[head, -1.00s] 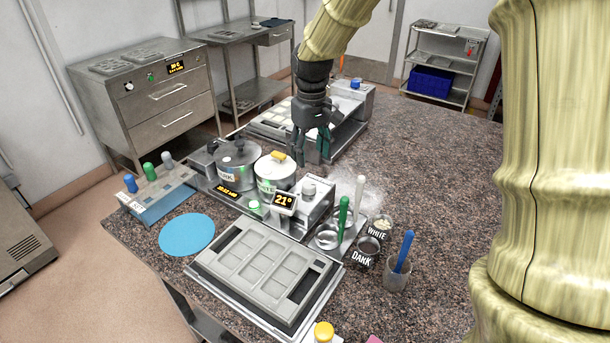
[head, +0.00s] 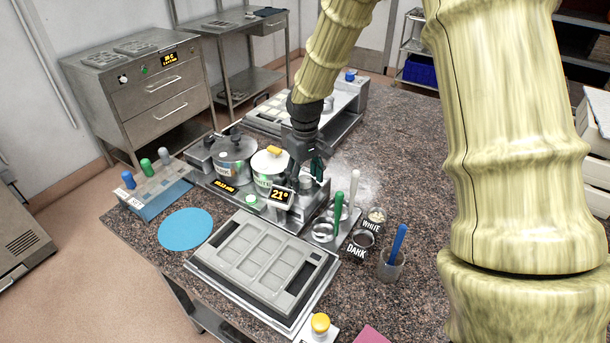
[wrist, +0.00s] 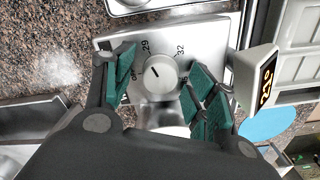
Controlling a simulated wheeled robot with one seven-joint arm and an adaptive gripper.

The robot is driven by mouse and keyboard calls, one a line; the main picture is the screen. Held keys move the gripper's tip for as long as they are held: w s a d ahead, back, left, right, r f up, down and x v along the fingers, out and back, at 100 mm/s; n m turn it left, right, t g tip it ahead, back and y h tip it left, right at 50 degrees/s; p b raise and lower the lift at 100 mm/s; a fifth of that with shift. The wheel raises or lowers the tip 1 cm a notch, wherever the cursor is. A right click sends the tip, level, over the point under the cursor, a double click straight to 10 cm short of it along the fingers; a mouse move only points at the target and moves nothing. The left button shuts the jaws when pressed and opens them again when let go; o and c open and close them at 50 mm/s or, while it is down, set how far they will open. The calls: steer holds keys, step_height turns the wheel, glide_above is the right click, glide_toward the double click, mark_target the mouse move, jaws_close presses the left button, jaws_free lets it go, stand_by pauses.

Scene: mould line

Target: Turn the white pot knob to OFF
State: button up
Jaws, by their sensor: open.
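The white pot knob (wrist: 160,72) is a round pale dial on a steel panel (wrist: 205,36) in the wrist view. Marks for 29, 32 and OFF are printed around it. A small dark mark shows on its face; I cannot tell exactly where it points. In the head view my gripper (head: 306,160) is over the panel, right of the white pot (head: 268,165), and largely hides the knob. The display (head: 281,196) reads 21°.
The dark pot (head: 234,150) stands left of the white pot. Right of the panel are upright green (head: 338,210) and white tools and the dark and white cups (head: 362,240). A mould tray (head: 258,258) lies in front. Open counter is to the right.

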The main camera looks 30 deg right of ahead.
steer(key=shift+f, duration=0.1)
steer(key=c, duration=1.1)
steer(key=shift+n, duration=0.4)
steer(key=n+p, duration=0.2)
steer(key=shift+n, duration=0.3)
steer(key=n+p, duration=0.1)
steer(key=n, duration=0.2)
steer(key=shift+n+p, duration=0.3)
steer(key=shift+n, duration=0.1)
steer(key=n+p, duration=0.2)
steer(key=n, duration=0.2)
steer(key=shift+n+p, duration=0.45)
steer(key=shift+n, duration=0.85)
